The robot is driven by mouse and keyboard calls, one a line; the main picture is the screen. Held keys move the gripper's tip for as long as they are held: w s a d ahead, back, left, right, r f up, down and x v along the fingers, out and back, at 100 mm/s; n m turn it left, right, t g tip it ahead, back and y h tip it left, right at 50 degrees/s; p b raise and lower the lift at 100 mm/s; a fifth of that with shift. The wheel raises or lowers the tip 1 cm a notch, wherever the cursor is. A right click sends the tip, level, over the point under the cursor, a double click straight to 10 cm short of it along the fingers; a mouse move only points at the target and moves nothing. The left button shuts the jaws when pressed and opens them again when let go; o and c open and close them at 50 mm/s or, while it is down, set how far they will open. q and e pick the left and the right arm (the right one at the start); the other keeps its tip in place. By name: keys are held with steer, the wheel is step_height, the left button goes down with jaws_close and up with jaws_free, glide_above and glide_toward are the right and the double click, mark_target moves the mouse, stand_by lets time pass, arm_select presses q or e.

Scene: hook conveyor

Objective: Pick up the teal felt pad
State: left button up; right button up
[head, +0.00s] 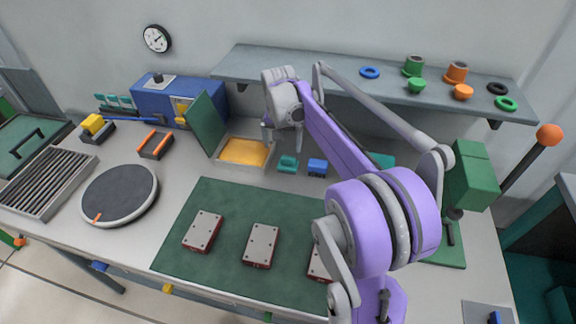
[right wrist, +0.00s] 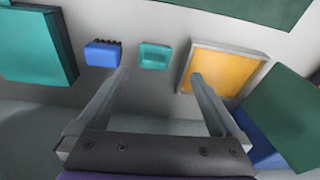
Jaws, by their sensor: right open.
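The small teal felt pad (head: 287,164) lies on the bench beside a blue brush-like block (head: 317,167). In the right wrist view the pad (right wrist: 154,56) shows between and beyond the two fingertips, with the blue block (right wrist: 103,52) to its left. My right gripper (right wrist: 159,77) is open and empty, with nothing between its fingers. In the head view my right gripper (head: 268,128) is partly hidden by its own arm and hangs above the bench, up and left of the pad. My left gripper is out of view.
An open box with a yellow inside (head: 243,151) and raised green lid (head: 206,122) stands left of the pad. A larger teal box (right wrist: 35,42) is beyond the blue block. A shelf (head: 330,80) runs behind. A green mat (head: 220,197) with metal blocks lies in front.

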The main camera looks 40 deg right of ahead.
mark_target(287, 158)
steer(key=shift+m, duration=0.4)
steer(key=d+f, duration=0.1)
steer(key=f, duration=0.1)
steer(key=w+d+f, duration=0.1)
steer(key=f, duration=0.1)
steer(key=d+f, duration=0.1)
steer(key=shift+w+f, duration=0.3)
steer(key=shift+f, duration=0.1)
steer(key=f, duration=0.5)
steer(key=shift+w+d+f, duration=0.3)
steer(key=shift+f, duration=0.1)
steer(key=c, duration=1.2)
steer(key=shift+r, duration=0.1)
step_height(287, 158, up, 10)
steer(key=o, duration=0.8)
steer(key=c, duration=0.6)
